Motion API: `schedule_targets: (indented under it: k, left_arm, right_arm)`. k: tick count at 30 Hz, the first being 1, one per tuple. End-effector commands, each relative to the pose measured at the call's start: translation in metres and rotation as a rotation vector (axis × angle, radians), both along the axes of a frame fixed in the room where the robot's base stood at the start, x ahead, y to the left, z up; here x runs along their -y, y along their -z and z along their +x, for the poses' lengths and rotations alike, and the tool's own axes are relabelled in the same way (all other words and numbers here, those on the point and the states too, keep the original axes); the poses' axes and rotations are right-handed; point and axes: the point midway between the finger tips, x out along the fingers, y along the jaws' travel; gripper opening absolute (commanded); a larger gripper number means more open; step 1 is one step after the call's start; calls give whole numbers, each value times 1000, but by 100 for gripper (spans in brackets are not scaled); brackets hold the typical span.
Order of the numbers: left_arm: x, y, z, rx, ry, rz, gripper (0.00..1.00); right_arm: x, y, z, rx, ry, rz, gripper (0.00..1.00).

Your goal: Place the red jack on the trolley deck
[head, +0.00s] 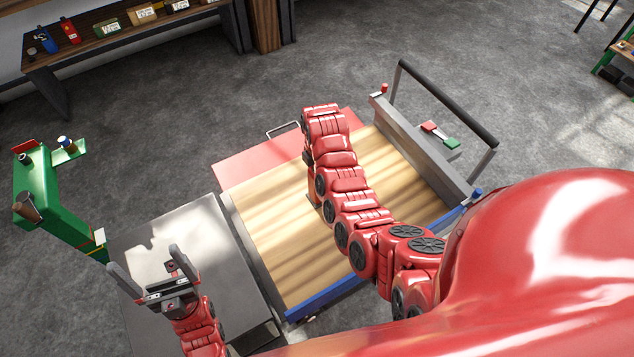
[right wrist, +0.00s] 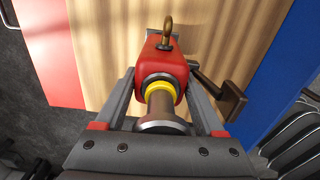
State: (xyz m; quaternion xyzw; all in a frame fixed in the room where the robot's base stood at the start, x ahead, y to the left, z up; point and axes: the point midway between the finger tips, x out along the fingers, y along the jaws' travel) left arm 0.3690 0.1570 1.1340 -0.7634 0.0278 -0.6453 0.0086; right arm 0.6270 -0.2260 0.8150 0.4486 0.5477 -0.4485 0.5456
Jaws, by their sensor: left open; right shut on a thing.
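The red jack (right wrist: 165,72) has a ring on top, a yellow collar and a metal stem below it. My right gripper (right wrist: 165,95) is shut on it in the right wrist view, with a finger on each side. The trolley deck (head: 270,235) is pale wood; it also shows behind the jack in the right wrist view (right wrist: 105,35). The jack is over the deck; I cannot tell whether it touches it. In the head view my right arm hides most of the gripper and jack. My left gripper (head: 150,268) is open and empty above a grey table.
The trolley has a blue edge (head: 330,299), a red panel (head: 245,163) and a push handle (head: 447,100). The grey table (head: 130,235) adjoins it. A green stand (head: 40,190) is at left, a shelf bench (head: 110,42) at the back. Deck area left of my arm is clear.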

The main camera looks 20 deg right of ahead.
Motion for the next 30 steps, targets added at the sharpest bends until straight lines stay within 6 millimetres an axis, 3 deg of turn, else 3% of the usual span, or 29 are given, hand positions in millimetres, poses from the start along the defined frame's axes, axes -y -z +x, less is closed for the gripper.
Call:
schedule_targets:
  k: [6,16,30]
  left_arm:
    - [0,-4,0,0,0,0,100]
    - [0,-6,0,0,0,0,100]
    - [0,-15,0,0,0,0,100]
  right_arm:
    - [7,-1,17,5,-3,-3,0]
    - [9,2,21,-1,-1,0,0]
    - [9,35,22,1,-2,-1,0]
